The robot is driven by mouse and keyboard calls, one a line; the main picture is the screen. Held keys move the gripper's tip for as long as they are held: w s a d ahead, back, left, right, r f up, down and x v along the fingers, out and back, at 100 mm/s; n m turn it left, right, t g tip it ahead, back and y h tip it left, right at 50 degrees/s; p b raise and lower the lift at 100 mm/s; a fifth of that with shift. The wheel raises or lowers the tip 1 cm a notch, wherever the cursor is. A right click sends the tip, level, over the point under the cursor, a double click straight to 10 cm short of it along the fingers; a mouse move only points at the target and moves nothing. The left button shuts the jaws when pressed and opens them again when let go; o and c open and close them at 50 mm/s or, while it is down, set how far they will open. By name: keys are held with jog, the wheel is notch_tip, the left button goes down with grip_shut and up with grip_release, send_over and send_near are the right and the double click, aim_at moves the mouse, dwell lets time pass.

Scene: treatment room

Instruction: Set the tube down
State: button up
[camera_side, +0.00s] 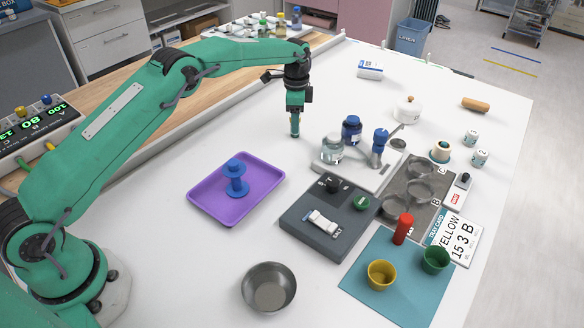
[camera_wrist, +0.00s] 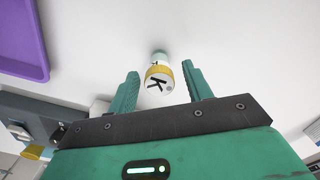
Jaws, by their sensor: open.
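The tube (camera_wrist: 159,77) shows in the wrist view as a small pale piece with a yellow band and a black K on its near end. It appears to stand on the white table top (camera_wrist: 100,30), though contact at its foot is hard to see. My gripper (camera_wrist: 160,82) is open, with one teal finger on each side of the tube and a visible gap at both. In the side view my gripper (camera_side: 295,130) points straight down close to the table, left of the white bottle stand.
A purple tray (camera_side: 268,172) with a blue spool (camera_side: 236,178) lies left of my gripper. The bottle stand (camera_side: 352,178) is close on the right. A dark grey block (camera_side: 310,240) and a metal bowl (camera_side: 268,287) are nearer the camera.

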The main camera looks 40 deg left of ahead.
notch_tip(320, 180, up, 9)
jog(key=shift+r, duration=0.15)
dwell(0.8)
jog(key=shift+s+r, duration=0.15)
jog(key=shift+r, duration=0.35)
jog(key=s+a+r+n+t, duration=0.1)
jog(key=s+r+n+t, duration=0.35)
jog(key=s+r, duration=1.3)
jog(key=s+f+n, duration=0.3)
jog(key=s, duration=0.9)
jog(key=s+f+n+t, duration=0.1)
jog(key=s+f+n, duration=0.2)
jog(key=s, duration=1)
jog(key=shift+a+f+n, duration=0.25)
jog(key=shift+a+n, duration=0.1)
